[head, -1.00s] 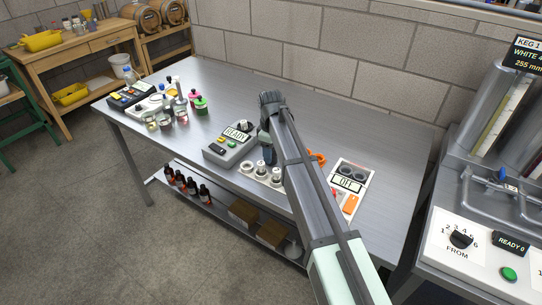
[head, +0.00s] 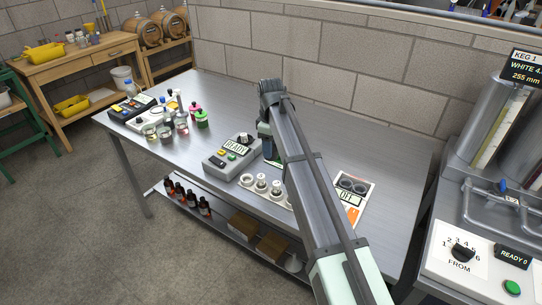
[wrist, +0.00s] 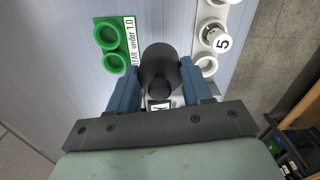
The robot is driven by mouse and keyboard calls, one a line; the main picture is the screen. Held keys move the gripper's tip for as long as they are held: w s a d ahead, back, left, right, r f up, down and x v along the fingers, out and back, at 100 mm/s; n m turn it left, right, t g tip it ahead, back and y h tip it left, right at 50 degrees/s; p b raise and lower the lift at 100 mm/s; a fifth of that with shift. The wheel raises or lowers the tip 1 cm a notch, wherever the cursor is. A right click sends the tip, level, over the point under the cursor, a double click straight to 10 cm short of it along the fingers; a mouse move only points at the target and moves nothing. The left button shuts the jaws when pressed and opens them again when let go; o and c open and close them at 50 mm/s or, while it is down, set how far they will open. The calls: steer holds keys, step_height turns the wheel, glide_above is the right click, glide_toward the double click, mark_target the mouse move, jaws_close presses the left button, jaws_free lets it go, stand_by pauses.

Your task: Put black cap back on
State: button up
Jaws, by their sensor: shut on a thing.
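My gripper (wrist: 160,76) has its two blue fingers closed on a black round piece (wrist: 158,60) with a smaller round knob, which looks like the black cap. It is held above the steel table. In the head view my arm hides most of the gripper and the held piece. Small bottles, some with dark tops (head: 201,118), stand on the left part of the table. I cannot tell which container the cap belongs to.
A green holder with rings (wrist: 113,63) lies left of the held piece in the wrist view, and a white rack (wrist: 204,64) marked 5 lies right. A grey device (head: 229,157) reads READY. A white panel (head: 352,197) reads OFF. Dark bottles (head: 187,196) stand on the lower shelf.

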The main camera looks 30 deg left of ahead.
steer(key=shift+a+r, duration=0.1)
steer(key=shift+r, duration=0.45)
steer(key=shift+s+a+r, duration=0.2)
steer(key=shift+s, duration=0.1)
steer(key=w+a+r, duration=0.1)
steer(key=w+a, duration=0.1)
steer(key=a, duration=0.6)
steer(key=r, duration=0.2)
glide_above(245, 135)
steer(key=shift+w+a+f, duration=0.1)
steer(key=shift+w+a, duration=0.05)
steer(key=shift+a, duration=0.05)
steer(key=shift+f, duration=0.15)
steer(key=shift+f, duration=1.35)
steer(key=shift+d+f, duration=0.15)
steer(key=shift+f, duration=1.3)
